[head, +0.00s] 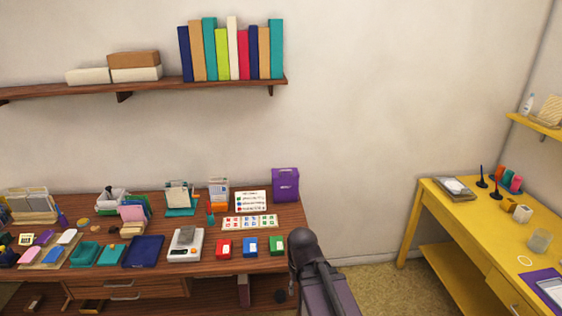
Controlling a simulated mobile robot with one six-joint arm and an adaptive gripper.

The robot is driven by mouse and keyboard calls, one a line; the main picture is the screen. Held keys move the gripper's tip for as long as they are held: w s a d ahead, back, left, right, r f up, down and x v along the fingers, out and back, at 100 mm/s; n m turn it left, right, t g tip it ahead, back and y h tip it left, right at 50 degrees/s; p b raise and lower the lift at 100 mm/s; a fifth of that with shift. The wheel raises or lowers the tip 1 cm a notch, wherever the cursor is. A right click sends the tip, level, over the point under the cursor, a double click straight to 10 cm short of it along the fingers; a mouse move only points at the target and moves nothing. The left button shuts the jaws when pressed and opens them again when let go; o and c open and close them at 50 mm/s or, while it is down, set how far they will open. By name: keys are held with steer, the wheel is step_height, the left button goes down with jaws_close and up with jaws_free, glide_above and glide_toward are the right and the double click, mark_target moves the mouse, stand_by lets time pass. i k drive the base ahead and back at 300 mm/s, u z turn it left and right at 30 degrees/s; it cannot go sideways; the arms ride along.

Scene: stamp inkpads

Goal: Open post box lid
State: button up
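A purple upright box (285,186), which looks like the post box, stands at the back right corner of the brown desk, against the wall. A small mark shows on its front. Its top looks closed, but it is too small to be sure how the lid sits. A dark part of my arm rises at the bottom centre, in front of the desk's right edge. It is well below and apart from the purple box. No gripper fingers show, so I cannot see what the gripper holds.
The brown desk (216,264) carries red (223,248), blue (250,247) and green (277,245) inkpads, a sticker sheet (250,222), a sign card (251,201) and a scale (186,244). A shelf with books hangs above. A yellow desk (460,222) stands right, with open floor between.

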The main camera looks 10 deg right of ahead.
mark_target(285, 173)
steer(key=z, duration=0.1)
steer(key=i, duration=1.25)
steer(key=z, duration=0.1)
